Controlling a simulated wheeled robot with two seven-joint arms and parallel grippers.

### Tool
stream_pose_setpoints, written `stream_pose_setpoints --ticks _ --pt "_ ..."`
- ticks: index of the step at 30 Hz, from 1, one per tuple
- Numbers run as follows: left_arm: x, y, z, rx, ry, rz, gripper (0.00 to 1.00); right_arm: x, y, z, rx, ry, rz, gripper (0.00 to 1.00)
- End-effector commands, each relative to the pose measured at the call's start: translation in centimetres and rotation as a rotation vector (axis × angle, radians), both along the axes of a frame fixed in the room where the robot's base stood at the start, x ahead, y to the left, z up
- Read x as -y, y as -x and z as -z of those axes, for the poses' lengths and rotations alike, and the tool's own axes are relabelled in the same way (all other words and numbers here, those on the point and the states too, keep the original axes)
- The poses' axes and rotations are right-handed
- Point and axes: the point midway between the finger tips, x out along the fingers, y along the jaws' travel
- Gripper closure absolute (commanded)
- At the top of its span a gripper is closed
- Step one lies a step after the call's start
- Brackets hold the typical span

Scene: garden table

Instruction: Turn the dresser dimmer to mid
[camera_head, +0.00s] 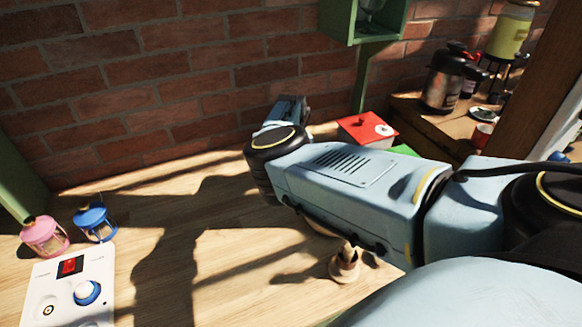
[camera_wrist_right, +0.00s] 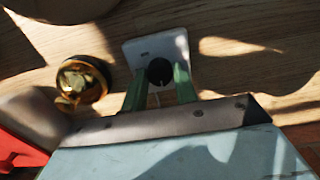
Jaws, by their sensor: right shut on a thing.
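A small white plate (camera_wrist_right: 139,49) with a round black knob (camera_wrist_right: 159,70) lies on the wooden surface in the right wrist view; it looks like the dimmer. My right gripper (camera_wrist_right: 160,84) has its two green fingers on either side of the knob, shut on it. A pale mark on the knob's near side points toward the gripper; the exact setting is hard to read. In the head view my right arm reaches across the table and hides the dimmer and the fingertips. My left gripper is in neither view.
A brass round object (camera_wrist_right: 82,80) stands close left of the dimmer. A red-topped box (camera_head: 367,128) is behind my arm. At left are a white panel (camera_head: 98,266) with a red switch and blue knob, and pink (camera_head: 45,237) and blue (camera_head: 95,220) lanterns. A brick wall closes the back.

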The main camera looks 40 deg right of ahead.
Motion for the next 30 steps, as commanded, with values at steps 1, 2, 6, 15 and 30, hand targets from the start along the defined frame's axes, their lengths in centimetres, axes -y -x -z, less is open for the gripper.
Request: stream_pose_setpoints --ticks 1,2,6,15,30 --pt "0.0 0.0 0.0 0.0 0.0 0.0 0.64 0.0 0.0 0.0 0.0 0.0 0.0 0.94" --pt "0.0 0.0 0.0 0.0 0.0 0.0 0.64 0.0 0.0 0.0 0.0 0.001 0.001 0.94" --pt "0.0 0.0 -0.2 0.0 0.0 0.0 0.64 0.0 0.0 0.0 -0.001 0.001 0.017 0.94" --pt "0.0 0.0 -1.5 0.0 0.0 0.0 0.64 0.0 0.1 -0.1 -0.005 0.002 0.158 0.94" --pt "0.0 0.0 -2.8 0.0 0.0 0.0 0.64 0.0 0.1 0.0 -0.004 0.002 0.619 0.94"
